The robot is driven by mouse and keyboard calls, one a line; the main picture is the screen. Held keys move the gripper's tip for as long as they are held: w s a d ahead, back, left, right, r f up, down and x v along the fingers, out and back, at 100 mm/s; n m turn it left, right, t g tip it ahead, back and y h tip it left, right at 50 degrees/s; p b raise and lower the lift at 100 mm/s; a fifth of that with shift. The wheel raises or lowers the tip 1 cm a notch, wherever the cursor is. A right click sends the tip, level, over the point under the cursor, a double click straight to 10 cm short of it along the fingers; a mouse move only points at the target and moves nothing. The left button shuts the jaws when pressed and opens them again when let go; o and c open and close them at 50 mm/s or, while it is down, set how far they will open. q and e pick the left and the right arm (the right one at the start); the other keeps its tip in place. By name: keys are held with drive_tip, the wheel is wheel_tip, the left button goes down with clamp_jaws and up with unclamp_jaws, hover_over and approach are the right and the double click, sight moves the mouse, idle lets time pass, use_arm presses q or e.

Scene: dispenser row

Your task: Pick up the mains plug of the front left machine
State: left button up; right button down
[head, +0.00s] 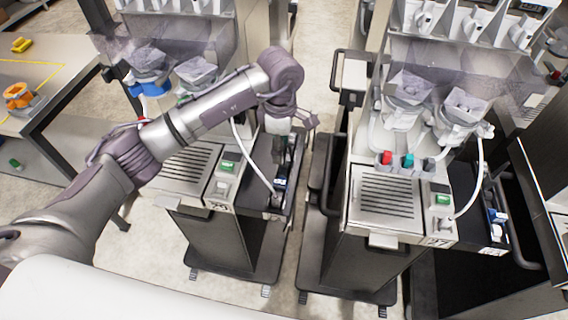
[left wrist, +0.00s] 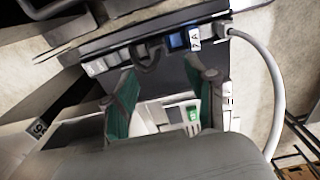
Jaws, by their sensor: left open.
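The front left machine (head: 183,170) has a slatted tray and a green switch (head: 229,166). A pale cable (head: 250,155) curves from it to a dark socket strip (head: 290,170) on its right side. The cable's plug end (head: 276,197) is at the strip's near end; it also shows in the left wrist view (left wrist: 225,29), beside a white label. My left gripper (head: 293,125) is open and empty above the far part of the strip. In the left wrist view, its green-padded fingers (left wrist: 168,78) are spread, with the plug end beyond and to the right, untouched.
A second machine (head: 388,195) stands to the right, across a narrow gap with dark handrails (head: 327,165). Dispenser heads and clear panels rise behind both machines. A table (head: 30,85) with orange and yellow objects is at the left.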

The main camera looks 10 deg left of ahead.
sight(284, 163)
use_arm(q)
drive_tip(key=shift+f, duration=0.95)
drive_tip(key=f+p, duration=0.2)
drive_tip(key=f, duration=0.1)
drive_tip(key=f+p, duration=0.1)
drive_tip(key=shift+d+f, duration=0.35)
drive_tip(key=shift+d, duration=0.05)
drive_tip(key=shift+f, duration=0.4)
drive_tip(key=shift+c, duration=0.3)
clamp_jaws()
